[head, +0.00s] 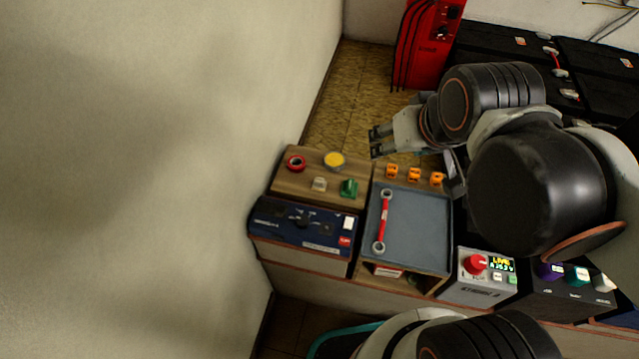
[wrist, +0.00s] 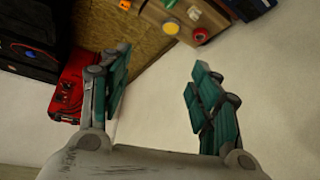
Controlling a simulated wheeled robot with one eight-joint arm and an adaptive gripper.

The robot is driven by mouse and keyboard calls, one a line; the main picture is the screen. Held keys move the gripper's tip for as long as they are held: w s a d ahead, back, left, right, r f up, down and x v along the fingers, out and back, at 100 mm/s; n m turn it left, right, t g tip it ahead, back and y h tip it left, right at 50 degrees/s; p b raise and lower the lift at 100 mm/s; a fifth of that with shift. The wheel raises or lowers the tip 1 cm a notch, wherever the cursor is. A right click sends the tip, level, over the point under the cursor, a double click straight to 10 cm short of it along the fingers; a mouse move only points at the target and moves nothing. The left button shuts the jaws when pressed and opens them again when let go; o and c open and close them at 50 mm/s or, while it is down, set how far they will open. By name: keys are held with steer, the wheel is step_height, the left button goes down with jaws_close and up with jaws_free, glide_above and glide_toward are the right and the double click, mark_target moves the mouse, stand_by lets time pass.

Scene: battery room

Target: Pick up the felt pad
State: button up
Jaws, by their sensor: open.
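My gripper (head: 379,141) is open and empty in the head view, held above the back edge of the bench and pointing left. I cannot pick out a felt pad for sure. A flat grey-blue surface (head: 411,230) lines a shallow wooden tray on the bench, in front of and below my gripper; I cannot tell if it is felt. A red wrench (head: 383,222) lies on its left part. My arm hides some of the bench to the right.
Left of the tray is a wooden box (head: 311,193) with buttons above a blue control panel (head: 300,225). Orange clips (head: 414,175) line the tray's back. A red cabinet (head: 428,42) and black batteries stand behind. A wall bounds the left.

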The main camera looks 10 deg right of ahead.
steer(key=w+a+m+g, duration=0.1)
steer(key=w+a+g, duration=0.1)
steer(key=w, duration=0.4)
steer(key=m+g+b, duration=0.2)
steer(key=m+g, duration=0.1)
steer(key=g, duration=0.2)
glide_above(319, 180)
step_height(319, 180, down, 30)
steer(key=shift+s+a+r, duration=0.1)
steer(key=shift+s+a, duration=0.05)
steer(key=shift+w+f+b, duration=0.2)
steer(key=shift+f+b, duration=1.05)
steer(key=shift+f, duration=1.45)
steer(key=shift+c, duration=0.3)
steer(key=c, duration=1)
steer(key=shift+o, duration=0.2)
